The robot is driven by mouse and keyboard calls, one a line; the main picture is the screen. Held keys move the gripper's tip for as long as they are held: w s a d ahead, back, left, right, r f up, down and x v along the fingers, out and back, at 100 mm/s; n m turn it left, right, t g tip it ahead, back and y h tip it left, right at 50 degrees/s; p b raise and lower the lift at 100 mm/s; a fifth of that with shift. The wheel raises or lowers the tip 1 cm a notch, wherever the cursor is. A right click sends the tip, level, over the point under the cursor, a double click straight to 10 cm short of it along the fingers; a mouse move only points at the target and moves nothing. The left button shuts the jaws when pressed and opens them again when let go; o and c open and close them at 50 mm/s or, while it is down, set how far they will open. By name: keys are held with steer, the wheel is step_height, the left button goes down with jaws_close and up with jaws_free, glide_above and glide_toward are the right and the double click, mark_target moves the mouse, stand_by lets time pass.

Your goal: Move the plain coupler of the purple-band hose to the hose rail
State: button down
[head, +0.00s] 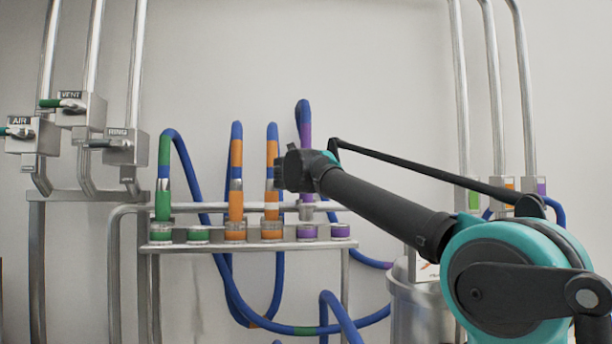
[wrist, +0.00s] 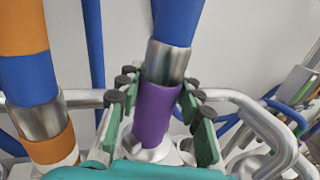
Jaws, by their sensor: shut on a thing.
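The purple-band hose has a blue body, a steel sleeve and a purple coupler band (wrist: 155,115), seen upright in the middle of the wrist view. No white ring shows on this coupler. My gripper (wrist: 157,96) is shut on it, with green, black-tipped fingers on both sides. The hose rail (head: 200,247) carries green, orange and purple sockets. The coupler is above the left purple socket (head: 307,232); I cannot tell whether it is seated.
Two orange-band hoses (head: 236,190) stand just left of my gripper, and a green-band hose (head: 163,190) farther left. A steel bar (head: 210,207) runs behind them. Valve boxes (head: 80,110) hang at the left. A metal canister (head: 415,305) stands below my arm.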

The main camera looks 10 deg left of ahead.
steer(key=shift+f, duration=0.55)
steer(key=shift+f, duration=2.15)
stand_by(1.0)
steer(key=c, duration=0.9)
jaws_free()
steer(key=s, duration=1.2)
steer(key=shift+a, duration=0.4)
steer(key=shift+s, duration=0.1)
